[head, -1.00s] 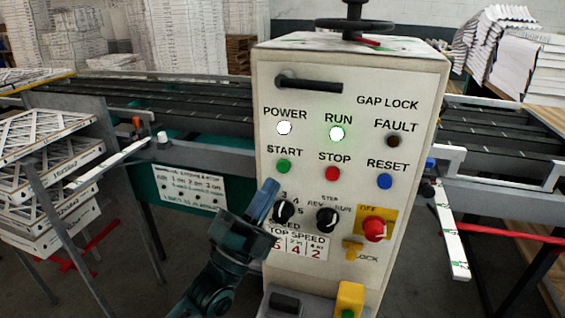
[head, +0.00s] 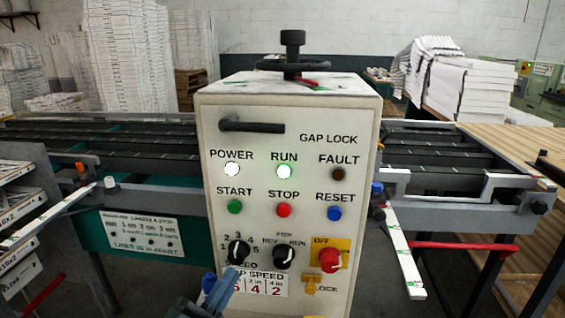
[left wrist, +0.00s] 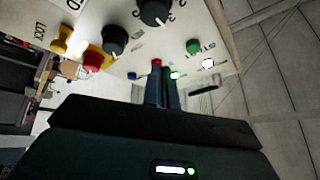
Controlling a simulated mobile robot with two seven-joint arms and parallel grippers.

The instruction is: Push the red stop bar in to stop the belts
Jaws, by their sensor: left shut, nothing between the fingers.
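A red bar (head: 465,245) runs roughly level below the belt frame, to the right of the control cabinet. Another red bar (head: 44,295) slants at the lower left; I cannot tell whether they are one piece. The dark belts (head: 150,150) pass behind the cabinet. My left gripper (head: 220,290) shows at the bottom edge, in front of the cabinet's lower left, well left of the right-hand red bar. In the left wrist view, its fingers (left wrist: 166,86) are together and empty, pointing toward the panel. My right gripper is not in view.
The control cabinet (head: 290,120) stands in the middle, with POWER and RUN lamps lit. It carries a red STOP button (head: 284,210) and a red knob (head: 329,260) on yellow. A wooden table (head: 515,150) is at right.

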